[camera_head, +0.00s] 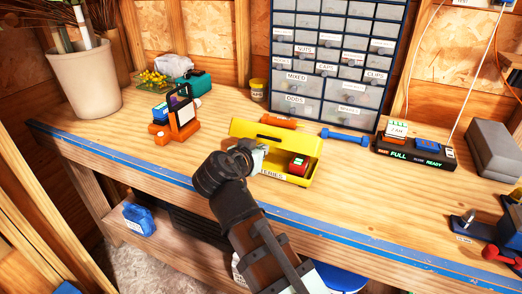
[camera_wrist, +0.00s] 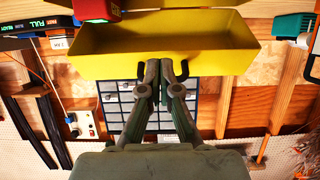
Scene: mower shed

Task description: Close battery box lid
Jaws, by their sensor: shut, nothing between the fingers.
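The yellow battery box (camera_head: 312,173) stands on the workbench, with a partly hidden label on its front. Its lid (camera_head: 285,136) is open and raised at the back. A red battery with a green mark (camera_head: 298,164) sits inside on the right; it also shows at the top of the wrist view (camera_wrist: 97,8). My gripper (camera_head: 258,151) is at the left part of the box and hides that side. In the wrist view, my gripper (camera_wrist: 160,70) has its fingers together at the edge of a yellow panel (camera_wrist: 165,45). I cannot tell whether they touch it.
An orange-handled screwdriver (camera_head: 281,122) and a blue tool (camera_head: 345,135) lie behind the box. A drawer cabinet (camera_head: 335,70) stands at the back. A black charger (camera_head: 412,153) is to the right, an orange device (camera_head: 176,125) to the left. The bench front left is clear.

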